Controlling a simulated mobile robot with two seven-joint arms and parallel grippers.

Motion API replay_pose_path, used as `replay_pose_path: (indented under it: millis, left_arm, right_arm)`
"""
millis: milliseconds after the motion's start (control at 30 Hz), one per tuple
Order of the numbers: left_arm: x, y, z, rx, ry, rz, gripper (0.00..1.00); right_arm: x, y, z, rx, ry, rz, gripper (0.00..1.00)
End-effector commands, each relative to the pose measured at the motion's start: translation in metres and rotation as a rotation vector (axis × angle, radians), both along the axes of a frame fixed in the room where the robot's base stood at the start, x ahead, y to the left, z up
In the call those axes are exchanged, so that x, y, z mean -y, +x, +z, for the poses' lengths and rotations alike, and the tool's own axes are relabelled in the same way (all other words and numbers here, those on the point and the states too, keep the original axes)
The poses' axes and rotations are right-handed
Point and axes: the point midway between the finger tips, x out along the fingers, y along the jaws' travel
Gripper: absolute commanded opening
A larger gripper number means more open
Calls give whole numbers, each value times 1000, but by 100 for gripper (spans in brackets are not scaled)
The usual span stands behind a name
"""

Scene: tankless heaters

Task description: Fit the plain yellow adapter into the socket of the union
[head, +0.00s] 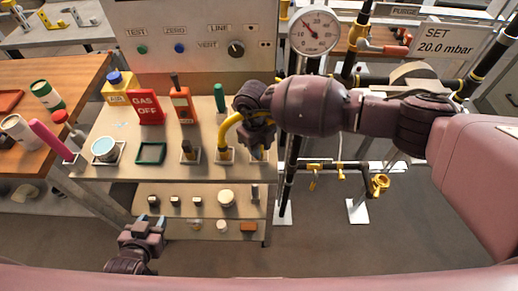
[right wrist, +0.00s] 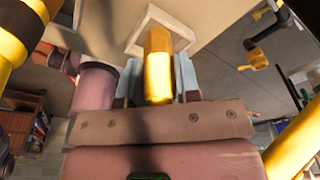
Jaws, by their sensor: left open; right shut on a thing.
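In the head view my right gripper (head: 258,148) is at the right end of the bench top and hides the adapter. A brass fitting (head: 379,184) on the pipework at right looks like the union; its socket is too small to make out. My left gripper (head: 143,238) is open and empty at the lower left, before the shelves.
The bench (head: 105,172) also carries a red GAS OFF sign (head: 146,107), an orange meter (head: 182,105) and a green tray (head: 151,153). A gauge (head: 314,31) and black pipes stand at right.

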Motion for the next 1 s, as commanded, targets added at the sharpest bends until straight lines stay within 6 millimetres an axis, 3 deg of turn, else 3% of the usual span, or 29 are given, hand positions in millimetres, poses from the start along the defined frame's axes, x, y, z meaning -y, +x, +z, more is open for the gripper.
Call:
replay_pose_path:
  millis: [367, 800, 1000]
  left_arm:
    - [0, 0, 0, 0, 0, 0, 43]
    - [0, 0, -3, -1, 0, 0, 43]
    - [0, 0, -4, -1, 0, 0, 43]
  right_arm:
    - [0, 1, 10, 2, 1, 0, 4]
    - [0, 1, 83, 3, 1, 0, 4]
    - [0, 0, 99, 1, 0, 0, 4]
